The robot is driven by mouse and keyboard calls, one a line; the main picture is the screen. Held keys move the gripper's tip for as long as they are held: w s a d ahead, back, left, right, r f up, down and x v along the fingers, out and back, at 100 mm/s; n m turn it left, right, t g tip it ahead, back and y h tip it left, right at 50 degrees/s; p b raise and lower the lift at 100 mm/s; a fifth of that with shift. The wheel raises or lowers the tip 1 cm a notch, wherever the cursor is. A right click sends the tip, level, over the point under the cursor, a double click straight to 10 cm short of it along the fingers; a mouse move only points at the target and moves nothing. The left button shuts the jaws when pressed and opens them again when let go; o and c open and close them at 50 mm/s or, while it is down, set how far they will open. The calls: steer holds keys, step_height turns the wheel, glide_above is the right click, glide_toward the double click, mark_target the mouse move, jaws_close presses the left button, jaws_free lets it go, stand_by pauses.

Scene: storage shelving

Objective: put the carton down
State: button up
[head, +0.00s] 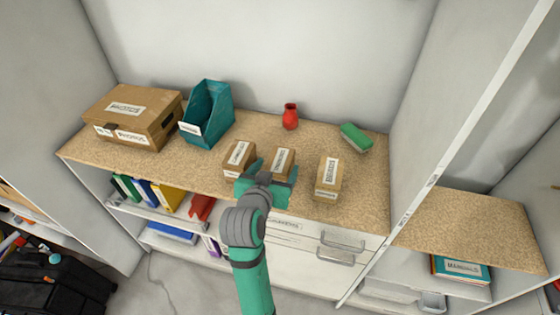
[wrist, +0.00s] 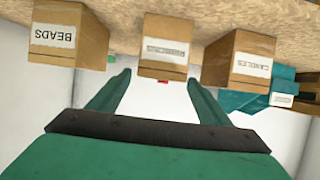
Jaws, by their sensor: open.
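Three small cardboard cartons stand in a row on the tan countertop (head: 225,178). The middle carton (head: 284,160) has a white label too small to read surely; it is upright on the counter, and in the wrist view it (wrist: 166,58) shows just ahead of and between the fingertips. The left carton (head: 238,158) reads "Candles" in the wrist view (wrist: 238,58). The right carton (head: 327,184) reads "Beads" there (wrist: 68,36). My gripper (head: 271,174) is open and empty at the front of the middle carton; in the wrist view its green fingers (wrist: 159,84) are spread apart.
A large labelled box (head: 130,117) and a teal magazine file (head: 208,112) stand at the left. A red vase (head: 290,117) and a green-topped block (head: 355,137) are at the back. Clear counter lies behind the cartons and right of Beads. Drawers (head: 330,250) are below.

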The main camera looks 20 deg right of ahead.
steer(key=shift+v, duration=1.65)
steer(key=shift+w, duration=0.1)
steer(key=shift+d, duration=0.1)
